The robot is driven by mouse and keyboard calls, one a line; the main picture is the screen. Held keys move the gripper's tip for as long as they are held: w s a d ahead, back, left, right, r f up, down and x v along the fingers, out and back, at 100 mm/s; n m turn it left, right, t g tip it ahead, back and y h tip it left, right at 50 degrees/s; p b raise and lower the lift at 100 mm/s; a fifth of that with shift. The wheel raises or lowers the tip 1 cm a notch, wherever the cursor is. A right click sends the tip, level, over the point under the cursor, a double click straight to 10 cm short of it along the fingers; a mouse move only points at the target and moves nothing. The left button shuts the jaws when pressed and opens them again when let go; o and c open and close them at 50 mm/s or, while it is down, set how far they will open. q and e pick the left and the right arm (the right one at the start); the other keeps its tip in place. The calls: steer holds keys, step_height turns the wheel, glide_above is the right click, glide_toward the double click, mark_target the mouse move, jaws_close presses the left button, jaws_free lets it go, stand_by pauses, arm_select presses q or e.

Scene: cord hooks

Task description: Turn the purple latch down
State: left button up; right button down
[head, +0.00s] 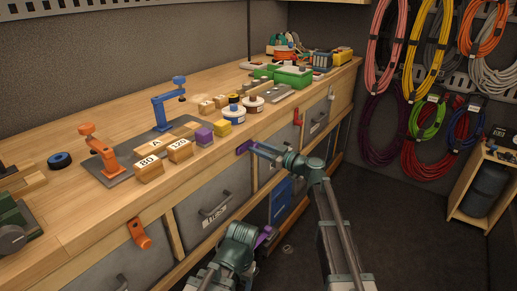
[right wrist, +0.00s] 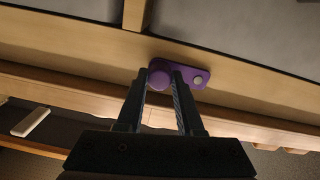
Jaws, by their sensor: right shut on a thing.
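The purple latch (head: 243,147) is on the wooden front edge of the workbench, between drawer fronts. In the right wrist view the latch (right wrist: 187,76) is a short flat purple bar with a round knob at its left end and a pale round pivot at its right end. My right gripper (head: 256,147) reaches it from the right in the head view. In the right wrist view its fingers (right wrist: 162,82) are either side of the knob and shut on it. My left arm (head: 238,247) is folded low at the bottom of the head view; its fingertips do not show.
An orange latch (head: 138,233) and a red latch (head: 297,117) are on the same bench front. Wooden blocks (head: 165,150), a blue stand (head: 167,103) and an orange stand (head: 98,148) are on the bench top. Coiled cords (head: 428,118) hang at right.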

steer(key=shift+f, duration=0.1)
stand_by(0.5)
steer(key=s+f+m+b, duration=0.1)
steer(key=m, duration=0.3)
steer(key=s+a+f+m+b, duration=0.1)
steer(key=f+m+b, duration=0.1)
steer(key=m, duration=0.2)
steer(key=a+f+m+b, duration=0.1)
steer(key=f+m, duration=0.1)
steer(key=m, duration=0.3)
steer(key=shift+s, duration=0.4)
steer(key=shift+s+a+f+m+g+b, duration=0.1)
steer(key=shift+s+a+m+g+b, duration=0.2)
steer(key=shift+m, duration=0.85)
steer(key=shift+s+a+m+b, duration=0.1)
steer(key=shift+s+a+m, duration=0.3)
steer(key=shift+m, duration=0.75)
steer(key=shift+s+d, duration=0.1)
steer(key=shift+d, duration=0.05)
steer(key=c, duration=0.5)
jaws_free()
steer(key=shift+c, duration=0.2)
